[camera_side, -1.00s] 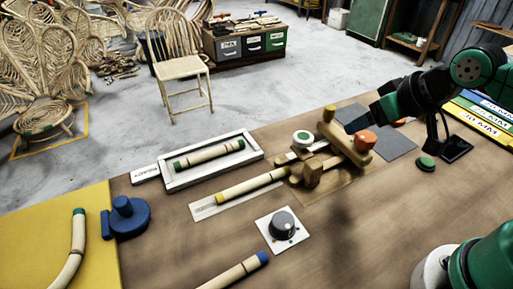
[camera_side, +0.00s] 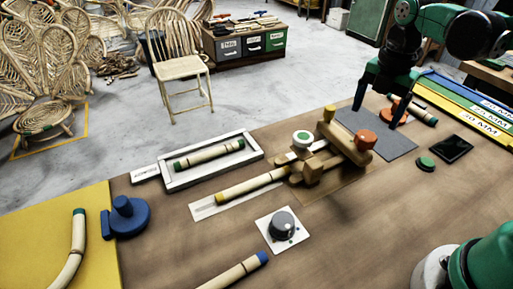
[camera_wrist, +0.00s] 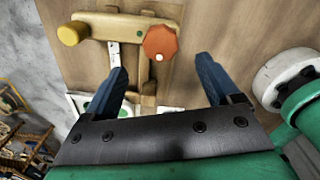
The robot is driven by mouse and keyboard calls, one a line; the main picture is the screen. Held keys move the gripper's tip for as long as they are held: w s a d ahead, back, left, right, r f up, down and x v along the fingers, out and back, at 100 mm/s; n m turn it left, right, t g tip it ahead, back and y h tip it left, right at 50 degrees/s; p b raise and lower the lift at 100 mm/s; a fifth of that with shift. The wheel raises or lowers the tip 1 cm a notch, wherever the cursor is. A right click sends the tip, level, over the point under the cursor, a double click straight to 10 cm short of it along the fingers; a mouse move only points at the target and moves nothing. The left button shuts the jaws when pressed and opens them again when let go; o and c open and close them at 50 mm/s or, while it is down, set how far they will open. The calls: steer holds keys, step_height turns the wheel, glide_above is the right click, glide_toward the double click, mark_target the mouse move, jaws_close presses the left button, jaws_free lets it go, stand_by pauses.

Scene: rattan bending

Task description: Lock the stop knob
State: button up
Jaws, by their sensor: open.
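The wooden bending jig (camera_side: 346,143) stands mid-table with a large orange knob (camera_side: 365,140) at its right end and a white knob with a green centre (camera_side: 302,138) on its left side. I cannot tell for sure which is the stop knob. The orange knob also shows in the wrist view (camera_wrist: 160,42), with a pale dot near its edge. A rattan piece (camera_side: 248,187) runs left from the jig. My gripper (camera_side: 376,112) points down behind the jig, open and empty. In the wrist view its blue fingers (camera_wrist: 163,68) are spread, and the orange knob lies beyond the gap.
A grey dial (camera_side: 282,225) on a white plate sits in front of the jig. A white tray (camera_side: 211,161) holds another rattan piece at left. A blue clamp-like piece (camera_side: 130,217) is farther left. A green button (camera_side: 426,163) and dark tablet (camera_side: 451,148) lie to the right.

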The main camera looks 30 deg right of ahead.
mark_target(367, 135)
steer(key=shift+d+f+n, duration=0.1)
steer(key=shift+f+n, duration=0.25)
steer(key=shift+n, duration=0.15)
steer(key=shift+f, duration=2.55)
jaws_close()
